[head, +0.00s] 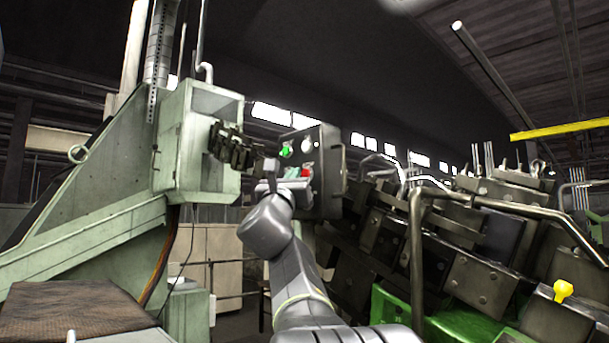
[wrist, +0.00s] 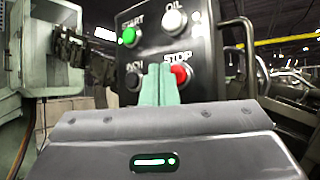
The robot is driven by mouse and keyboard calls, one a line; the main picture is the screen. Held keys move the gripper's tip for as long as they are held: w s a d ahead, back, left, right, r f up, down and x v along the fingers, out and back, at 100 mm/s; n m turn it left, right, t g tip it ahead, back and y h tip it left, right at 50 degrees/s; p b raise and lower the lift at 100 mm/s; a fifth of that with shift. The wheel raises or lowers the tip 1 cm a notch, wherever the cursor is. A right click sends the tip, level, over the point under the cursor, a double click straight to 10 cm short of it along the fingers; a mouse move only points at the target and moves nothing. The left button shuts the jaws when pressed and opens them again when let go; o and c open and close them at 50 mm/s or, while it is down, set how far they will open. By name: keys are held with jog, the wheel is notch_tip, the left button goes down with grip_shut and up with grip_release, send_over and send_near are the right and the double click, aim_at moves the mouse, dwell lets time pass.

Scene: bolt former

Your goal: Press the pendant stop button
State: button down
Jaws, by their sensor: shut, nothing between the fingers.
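The pendant (head: 329,165) is a dark box with a button panel, right of centre in the head view. In the wrist view its panel (wrist: 204,47) faces me. The red stop button (wrist: 181,75), labelled STOP, is at the panel's lower right; it also shows in the head view (head: 306,171). My gripper (wrist: 157,70) is shut and empty, its greenish fingers pointing at the panel just left of the stop button. They overlap the button's left edge in the picture. I cannot tell whether they touch the panel. In the head view my gripper (head: 291,173) is beside the red button.
A green START button (wrist: 129,37) and a white OIL button (wrist: 173,20) sit above. A dark button (wrist: 133,81) is at lower left, its label partly hidden. A pale green machine housing (head: 205,150) stands left; a metal rail (head: 416,250) and machinery stand right.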

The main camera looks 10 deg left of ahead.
jog(key=s+a, duration=0.1)
jog(key=s, duration=0.1)
jog(key=s+a, duration=0.2)
dwell(0.6)
jog(key=shift+w, duration=0.1)
dwell(0.4)
jog(key=s+a+p, duration=0.2)
jog(key=s, duration=0.1)
jog(key=shift+s+a, duration=0.1)
jog(key=shift+a, duration=0.15)
dwell(0.5)
